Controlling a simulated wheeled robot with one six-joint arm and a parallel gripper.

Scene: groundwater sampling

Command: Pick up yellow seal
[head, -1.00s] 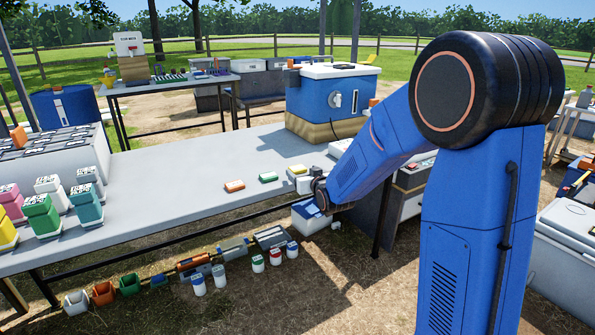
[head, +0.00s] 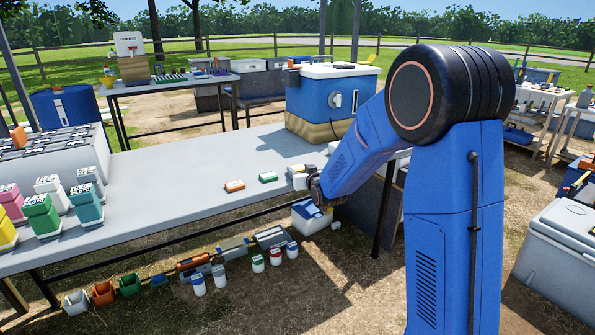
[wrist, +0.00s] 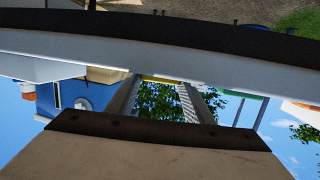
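In the wrist view, which looks upside down, a thin yellow strip (wrist: 160,79), likely the yellow seal, shows between my fingertips at the grey table's edge. My gripper (wrist: 159,88) has its two fingers apart, with foliage visible between them. I cannot tell whether they touch the yellow piece. In the head view my gripper (head: 302,184) is low at the table's right end, mostly hidden by my arm. The yellow seal cannot be made out clearly there.
On the grey table (head: 180,190) lie a green seal (head: 268,177) and an orange seal (head: 234,186), left of my gripper. A blue-and-white cooler box (head: 326,100) stands behind. Several coloured containers stand at the table's left. Bottles and tools lie on the ground in front.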

